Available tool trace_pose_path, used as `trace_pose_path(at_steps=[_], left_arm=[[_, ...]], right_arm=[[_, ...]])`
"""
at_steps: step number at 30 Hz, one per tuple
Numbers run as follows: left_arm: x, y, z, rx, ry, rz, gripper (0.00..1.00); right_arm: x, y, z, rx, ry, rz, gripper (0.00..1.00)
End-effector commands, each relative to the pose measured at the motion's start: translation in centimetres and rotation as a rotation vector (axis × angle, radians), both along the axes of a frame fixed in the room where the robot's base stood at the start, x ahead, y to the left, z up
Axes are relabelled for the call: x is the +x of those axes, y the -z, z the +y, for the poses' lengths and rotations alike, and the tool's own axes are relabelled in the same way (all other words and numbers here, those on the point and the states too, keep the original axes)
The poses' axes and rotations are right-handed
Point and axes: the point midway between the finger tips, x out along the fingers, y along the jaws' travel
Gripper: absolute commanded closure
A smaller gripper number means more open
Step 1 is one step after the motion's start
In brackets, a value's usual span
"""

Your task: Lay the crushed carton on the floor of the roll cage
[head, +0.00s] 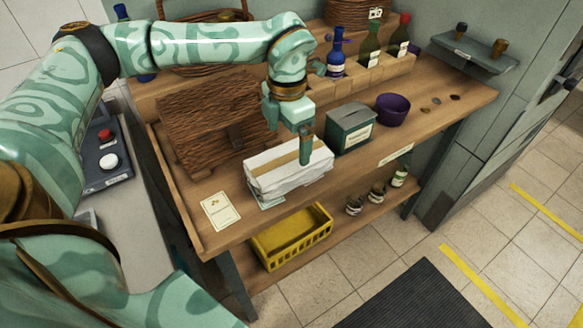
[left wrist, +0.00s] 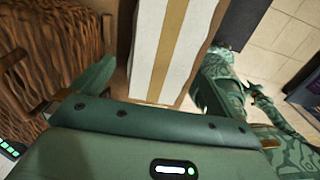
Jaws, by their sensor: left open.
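The crushed carton (head: 277,182) is a flattened white box with a brown tape strip, lying on the wooden bench near its front edge. In the left wrist view the carton (left wrist: 160,60) runs upward from just beyond the palm. My left gripper (head: 288,143) is open and points down at the carton's back side. One finger overlaps the carton in the head view; I cannot tell whether it touches. The other finger shows left of the carton in the left wrist view. My right gripper is not clearly visible. I see no roll cage.
A card (head: 220,211) lies front left. A yellow crate (head: 291,237) sits on the lower shelf. The floor at right is open.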

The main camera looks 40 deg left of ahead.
Motion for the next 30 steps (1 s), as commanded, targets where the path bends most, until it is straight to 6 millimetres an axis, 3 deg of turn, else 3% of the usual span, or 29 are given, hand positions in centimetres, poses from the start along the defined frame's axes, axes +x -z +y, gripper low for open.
trace_pose_path(at_steps=[8, 16, 23, 27, 30], left_arm=[[0.0, 2.3, -0.1, -0.001, 0.002, 0.0, 0.0], [-0.1, 6.6, -0.4, -0.001, 0.003, 0.004, 0.0], [-0.1, 6.6, -0.4, -0.001, 0.003, -0.002, 0.0], [-0.1, 6.6, -0.4, -0.001, 0.003, -0.002, 0.36], [-0.1, 6.6, -0.4, -0.001, 0.003, -0.002, 0.46]], right_arm=[[-0.3, 0.8, -0.5, -0.006, -0.002, 0.008, 0.71], [-1.0, 2.6, -0.7, -0.008, -0.003, 0.025, 0.71], [-0.8, 2.5, -0.7, -0.008, -0.002, 0.021, 0.71], [-0.8, 2.5, -0.7, -0.008, -0.002, 0.021, 0.71], [-0.8, 2.5, -0.7, -0.008, -0.001, 0.021, 0.71]])
